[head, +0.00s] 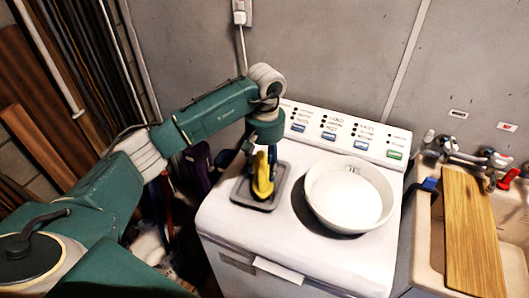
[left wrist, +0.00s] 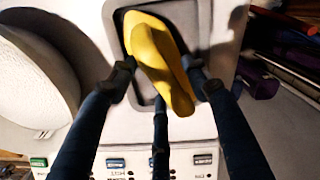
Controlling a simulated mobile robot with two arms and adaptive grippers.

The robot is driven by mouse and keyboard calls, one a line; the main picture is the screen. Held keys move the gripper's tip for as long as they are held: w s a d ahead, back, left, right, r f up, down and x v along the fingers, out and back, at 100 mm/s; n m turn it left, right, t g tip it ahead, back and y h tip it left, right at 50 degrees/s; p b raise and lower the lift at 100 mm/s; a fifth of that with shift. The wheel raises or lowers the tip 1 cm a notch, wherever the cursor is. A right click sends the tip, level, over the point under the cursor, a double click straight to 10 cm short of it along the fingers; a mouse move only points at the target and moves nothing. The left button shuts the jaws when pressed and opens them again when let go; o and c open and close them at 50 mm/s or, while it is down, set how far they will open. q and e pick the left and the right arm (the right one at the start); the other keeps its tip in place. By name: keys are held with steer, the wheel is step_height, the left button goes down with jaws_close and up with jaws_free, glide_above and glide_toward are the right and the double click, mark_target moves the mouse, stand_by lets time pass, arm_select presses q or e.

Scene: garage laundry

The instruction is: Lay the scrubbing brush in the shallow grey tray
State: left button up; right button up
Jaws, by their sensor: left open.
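The yellow scrubbing brush (head: 264,183) is at the shallow grey tray (head: 240,199) on the left of the white washer top. In the left wrist view the brush (left wrist: 152,48) lies across the inside of the tray (left wrist: 121,28), with one end over the tray's edge. I cannot tell how fully it rests on the tray floor. My left gripper (head: 262,160) is right above the brush. In the left wrist view its dark fingers (left wrist: 160,78) stand apart around the brush, open. My right gripper is not in view.
A white round bowl (head: 347,198) stands on the washer (head: 305,254), right of the tray. Behind is the control panel (head: 345,133). At far right a wooden board (head: 473,235) lies over a sink with taps. The washer's front left top is clear.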

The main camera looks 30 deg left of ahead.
arm_select(q)
step_height(320, 180, up, 10)
steer(key=b, duration=0.3)
steer(key=shift+w+r+b, duration=0.1)
steer(key=shift+b, duration=0.2)
steer(key=shift+r, duration=0.8)
steer(key=shift+f, duration=0.1)
